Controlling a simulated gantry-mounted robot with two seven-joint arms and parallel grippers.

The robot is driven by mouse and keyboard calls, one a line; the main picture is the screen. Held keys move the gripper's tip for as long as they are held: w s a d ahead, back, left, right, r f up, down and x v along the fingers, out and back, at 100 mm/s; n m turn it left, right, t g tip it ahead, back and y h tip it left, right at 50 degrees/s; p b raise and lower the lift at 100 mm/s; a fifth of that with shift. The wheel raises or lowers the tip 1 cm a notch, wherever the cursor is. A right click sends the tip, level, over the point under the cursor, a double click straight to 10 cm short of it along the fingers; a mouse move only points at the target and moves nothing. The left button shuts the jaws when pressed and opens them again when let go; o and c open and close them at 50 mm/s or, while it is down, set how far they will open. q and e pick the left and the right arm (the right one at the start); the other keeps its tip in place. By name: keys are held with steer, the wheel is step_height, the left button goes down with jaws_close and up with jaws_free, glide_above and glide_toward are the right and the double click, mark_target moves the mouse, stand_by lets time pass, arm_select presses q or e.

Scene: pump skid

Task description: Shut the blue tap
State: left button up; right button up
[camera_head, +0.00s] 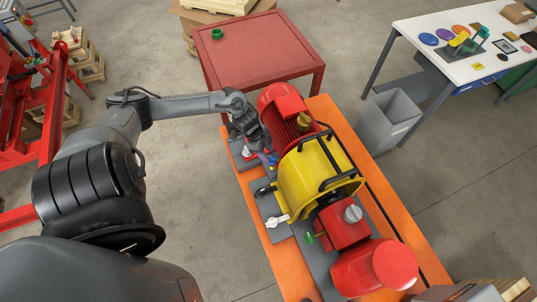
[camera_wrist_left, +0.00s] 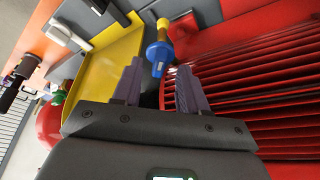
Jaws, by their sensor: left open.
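The blue tap (camera_wrist_left: 158,58) shows in the left wrist view as a blue handle with a brass-coloured part behind it, beside the red finned motor (camera_wrist_left: 245,75). In the head view a small bit of blue tap (camera_head: 271,160) shows at the left side of the skid, partly hidden by my wrist. My left gripper (camera_wrist_left: 158,82) is open, its two fingers on either side of the blue handle's line. The handle appears just beyond or between the fingertips; contact cannot be told. In the head view my left gripper (camera_head: 257,147) is low beside the motor. My right gripper is not in view.
A yellow guard (camera_head: 300,178) with black bars stands next to the red motor (camera_head: 279,103). A white-handled tap (camera_head: 278,221) and a green tap (camera_head: 315,237) sit along the near side. A red table (camera_head: 262,50) stands behind; a grey bin (camera_head: 388,120) is at right.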

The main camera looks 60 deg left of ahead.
mark_target(272, 160)
arm_select(q)
steer(key=shift+x, duration=1.2)
jaws_close()
